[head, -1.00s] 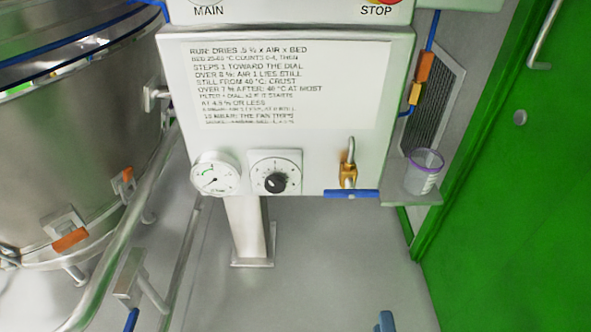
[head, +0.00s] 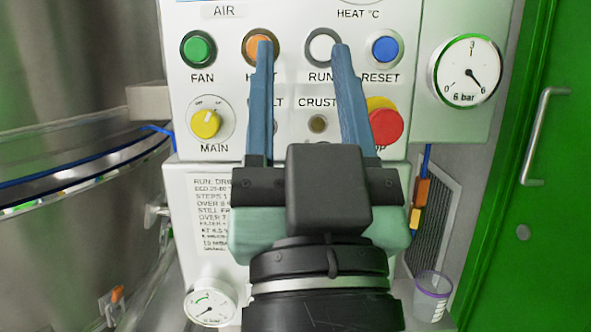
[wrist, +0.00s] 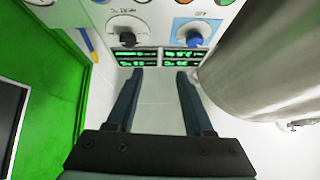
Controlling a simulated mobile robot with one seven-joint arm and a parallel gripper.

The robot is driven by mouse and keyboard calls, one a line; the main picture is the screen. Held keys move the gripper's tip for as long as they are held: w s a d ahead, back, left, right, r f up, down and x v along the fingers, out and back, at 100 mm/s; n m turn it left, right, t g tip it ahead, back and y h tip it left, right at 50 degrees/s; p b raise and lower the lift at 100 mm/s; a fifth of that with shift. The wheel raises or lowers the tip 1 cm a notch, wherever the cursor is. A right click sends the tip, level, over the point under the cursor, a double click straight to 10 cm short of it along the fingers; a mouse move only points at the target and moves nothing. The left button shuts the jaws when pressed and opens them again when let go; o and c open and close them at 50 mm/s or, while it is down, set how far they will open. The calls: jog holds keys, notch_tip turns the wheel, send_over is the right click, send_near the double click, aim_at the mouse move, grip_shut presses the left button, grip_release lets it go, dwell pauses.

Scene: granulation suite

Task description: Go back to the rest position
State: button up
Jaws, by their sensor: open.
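My gripper (head: 302,46) stands upright in front of the white control panel (head: 235,110) in the head view. Its two blue fingers are spread apart with nothing between them. The fingertips overlap the panel near the orange button (head: 252,42) and the white RUN button (head: 322,47); I cannot tell how far in front they are. In the wrist view my gripper (wrist: 160,72) is also open and empty, with lit green displays (wrist: 184,57) beyond the fingertips.
A steel vessel (head: 60,90) with a curved rim is on the left. A green door (head: 545,200) is on the right. A purple-rimmed cup (head: 432,290) sits low at right. A pressure gauge (head: 466,72) reads near 6 bar. A red STOP button (head: 386,126) is beside the right finger.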

notch_tip(320, 180, up, 37)
jog(key=s+t+h+p, duration=0.1)
jog(key=s+p, duration=0.1)
jog(key=p, duration=3)
jog(key=shift+s+a, duration=0.35)
